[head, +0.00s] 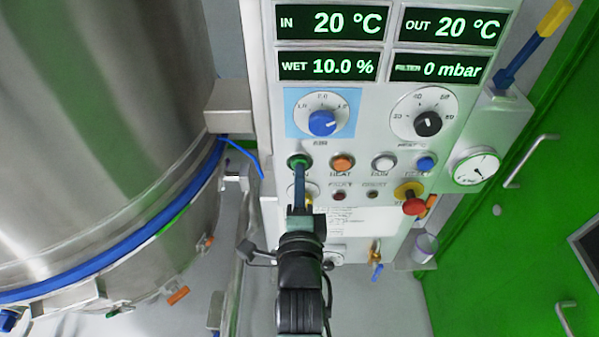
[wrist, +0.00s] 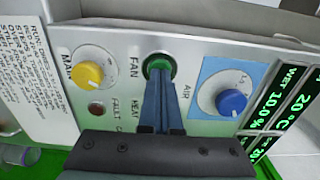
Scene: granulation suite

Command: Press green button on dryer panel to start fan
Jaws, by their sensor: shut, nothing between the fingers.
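The dryer panel (head: 350,155) fills the middle of the head view. Its green button (head: 297,158), labelled FAN, is at the left of the button row. It also shows in the wrist view (wrist: 160,62), just past my fingertips. My gripper (head: 299,172) is shut and empty, its blue fingers pointing at the green button and partly covering it. In the wrist view my gripper (wrist: 158,88) is in line with the button. The tips are at the button or very close; I cannot tell whether they press it. The filter display (head: 437,69) reads 0 mbar.
An orange button (head: 342,163), a white one (head: 384,162) and a blue one (head: 425,165) continue the row. A red mushroom knob (head: 413,200) is lower right. A yellow knob (wrist: 88,73) and a blue dial (head: 322,122) are near my fingers. A steel vessel (head: 100,110) stands left.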

